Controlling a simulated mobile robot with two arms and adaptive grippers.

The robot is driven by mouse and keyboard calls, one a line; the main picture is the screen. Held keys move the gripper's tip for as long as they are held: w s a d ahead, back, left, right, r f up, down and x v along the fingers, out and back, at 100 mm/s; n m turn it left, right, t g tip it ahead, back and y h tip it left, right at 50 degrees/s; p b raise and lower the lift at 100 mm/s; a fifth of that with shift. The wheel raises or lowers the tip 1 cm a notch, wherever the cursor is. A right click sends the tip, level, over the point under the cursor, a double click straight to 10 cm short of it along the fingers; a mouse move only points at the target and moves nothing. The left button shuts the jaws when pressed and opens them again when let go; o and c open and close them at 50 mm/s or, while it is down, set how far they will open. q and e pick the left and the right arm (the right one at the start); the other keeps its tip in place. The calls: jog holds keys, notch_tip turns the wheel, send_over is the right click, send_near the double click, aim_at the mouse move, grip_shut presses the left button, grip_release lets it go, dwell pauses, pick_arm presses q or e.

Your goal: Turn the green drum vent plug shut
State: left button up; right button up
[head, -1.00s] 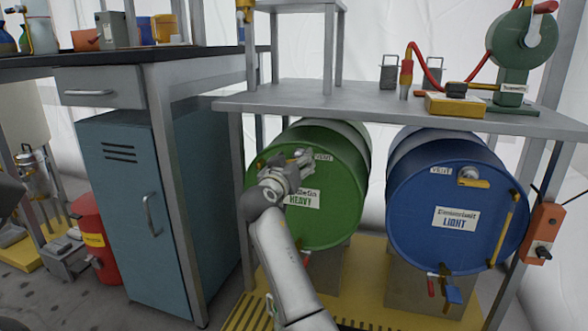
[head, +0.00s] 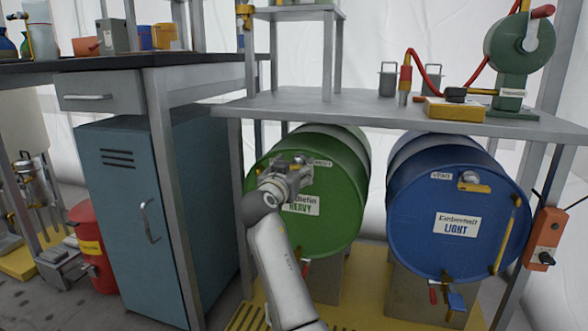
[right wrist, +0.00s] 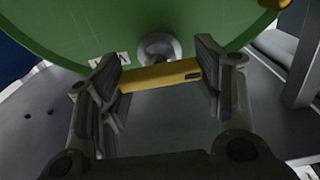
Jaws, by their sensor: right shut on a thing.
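The green drum (head: 335,215), marked HEAVY, lies on its side under the grey bench, with its round face toward me. Its vent plug shows in the right wrist view as a silver round boss (right wrist: 160,47) with a yellow bar handle (right wrist: 160,77). My right gripper (head: 302,170) is at the upper part of the drum face and mostly hides the plug in the head view. In the right wrist view its two fingers (right wrist: 163,80) are at either end of the yellow handle, shut on it. My left gripper is out of view.
A blue drum (head: 415,235) marked LIGHT lies to the right, with its own yellow vent handle (head: 474,187). The grey bench top (head: 300,103) passes above both drums. A teal cabinet (head: 125,200) stands to the left. A red container (head: 90,240) is beside it.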

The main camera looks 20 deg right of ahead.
jog(key=o, duration=0.9)
jog(key=shift+f, duration=0.15)
jog(key=shift+o, duration=0.7)
